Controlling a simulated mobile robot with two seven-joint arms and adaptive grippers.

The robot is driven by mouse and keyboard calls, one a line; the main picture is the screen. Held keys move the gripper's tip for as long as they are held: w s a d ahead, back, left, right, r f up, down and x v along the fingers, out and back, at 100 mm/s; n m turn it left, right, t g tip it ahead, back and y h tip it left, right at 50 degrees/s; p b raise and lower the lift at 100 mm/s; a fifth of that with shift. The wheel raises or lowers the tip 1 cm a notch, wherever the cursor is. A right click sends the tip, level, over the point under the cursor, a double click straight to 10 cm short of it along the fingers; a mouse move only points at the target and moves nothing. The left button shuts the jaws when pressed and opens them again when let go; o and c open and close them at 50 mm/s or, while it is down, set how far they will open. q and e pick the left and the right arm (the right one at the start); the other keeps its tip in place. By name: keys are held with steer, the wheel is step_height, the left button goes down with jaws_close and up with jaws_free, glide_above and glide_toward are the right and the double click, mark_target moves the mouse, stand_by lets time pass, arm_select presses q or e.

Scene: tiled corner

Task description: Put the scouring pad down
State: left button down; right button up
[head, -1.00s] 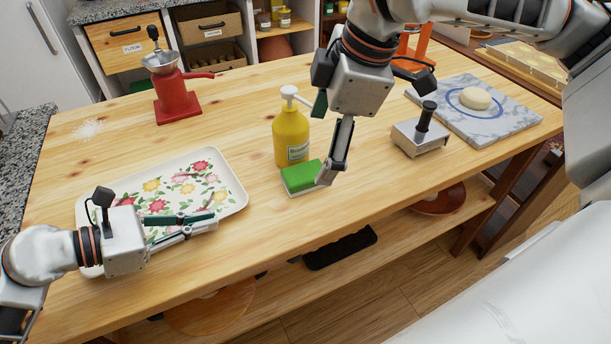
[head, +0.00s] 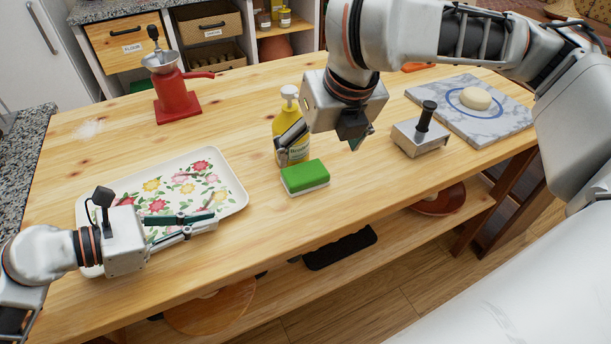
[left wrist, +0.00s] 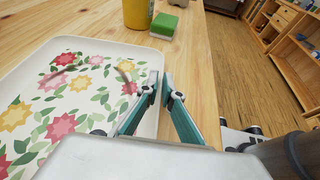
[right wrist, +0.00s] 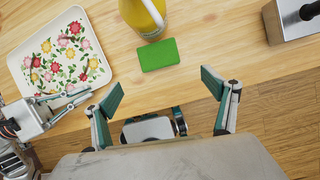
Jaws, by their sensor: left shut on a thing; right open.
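The scouring pad (head: 305,175), green on top with a pale underside, lies flat on the wooden table (head: 240,260) near its front edge. It is also in the right wrist view (right wrist: 158,54) and the left wrist view (left wrist: 163,25). My right gripper (right wrist: 162,90) is open and empty above the table, with its spread fingers apart from the pad. My left gripper (head: 213,221) is shut on the rim of the floral tray (head: 235,180) at its front right; the left wrist view shows its fingertips together there (left wrist: 160,88).
A yellow pump bottle (head: 297,157) stands right behind the pad, partly hidden by my right finger. A metal tool with a dark handle (head: 420,136) and a marble board (head: 500,125) are to the right. A red grinder (head: 176,97) stands at the back left.

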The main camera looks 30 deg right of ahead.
mark_target(307, 173)
steer(key=shift+n, duration=0.4)
steer(key=x, duration=0.7)
steer(key=shift+w+x, duration=0.15)
steer(key=shift+x, duration=1.25)
steer(key=shift+w+x, duration=0.15)
steer(key=shift+x, duration=1.25)
steer(key=shift+r, duration=0.2)
steer(key=c, duration=1.1)
steer(key=shift+o, duration=0.2)
steer(key=shift+r, duration=0.1)
step_height(307, 173, up, 10)
steer(key=shift+f, duration=0.1)
